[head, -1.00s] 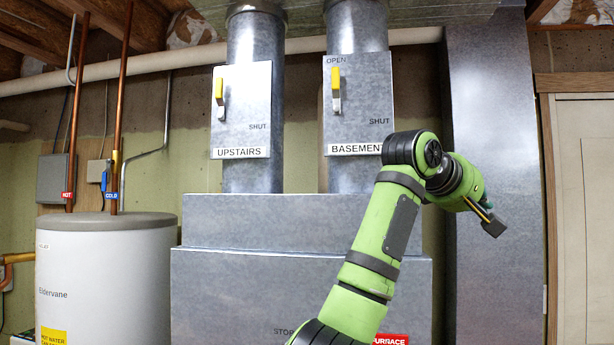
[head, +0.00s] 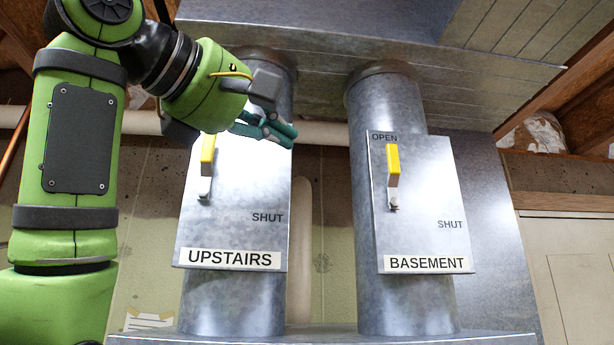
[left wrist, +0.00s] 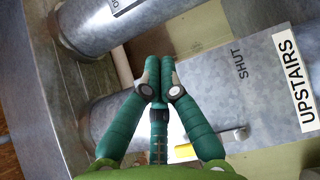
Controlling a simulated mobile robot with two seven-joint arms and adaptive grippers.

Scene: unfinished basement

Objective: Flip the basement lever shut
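The basement lever (head: 393,166) has a yellow handle pointing up from its pivot on a metal plate marked BASEMENT (head: 427,263). OPEN is printed at the plate's upper left, near the handle's top, and SHUT at its right. My left gripper (head: 288,137) is at the top of the upstairs plate, left of the basement lever and apart from it. In the left wrist view, its teal fingers (left wrist: 160,65) meet at the tips with nothing between them. A corner of the basement plate (left wrist: 122,6) shows at that view's top. My right gripper is out of view.
The upstairs lever (head: 207,165), also upright, is on a plate marked UPSTAIRS (head: 230,259), close below my left gripper. Round ducts stand behind both plates, with a gap between them. A wide metal duct (head: 330,15) crosses overhead. The space before the basement plate is clear.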

